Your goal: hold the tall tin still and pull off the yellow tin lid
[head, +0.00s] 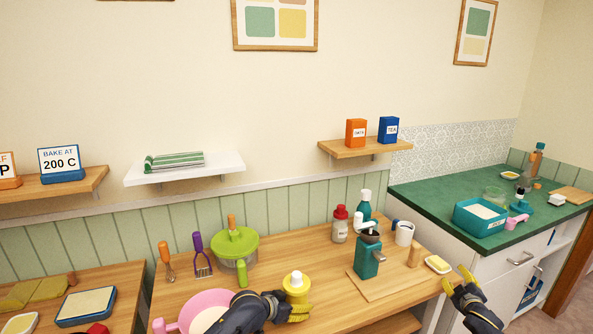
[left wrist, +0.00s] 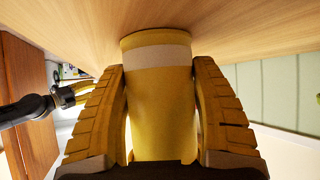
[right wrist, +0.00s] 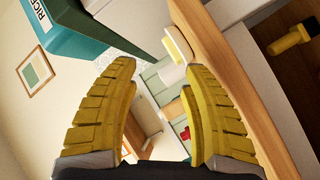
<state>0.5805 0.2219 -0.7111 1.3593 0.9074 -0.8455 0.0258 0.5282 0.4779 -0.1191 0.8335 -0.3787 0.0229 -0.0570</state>
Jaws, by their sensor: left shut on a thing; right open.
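The tall tin (head: 295,297) is yellow and stands on the wooden table in the head view. The left wrist view shows its yellow side with a pale band (left wrist: 160,100). The yellow tin lid (head: 287,284) is on top, with a pale knob in its middle. My left gripper (head: 298,310) is shut on the tin's side, with one finger on each side of it. My right gripper (head: 462,284) is open and empty past the table's right end, well to the right of the tin. The lid is out of sight in both wrist views.
A pink bowl (head: 183,312) is left of the tin, and a green-lidded pot (head: 235,250) behind. A teal grinder (head: 367,262) on a board and a yellow-topped dish (head: 438,264) lie between the tin and my right gripper. The green counter (head: 450,200) is at right.

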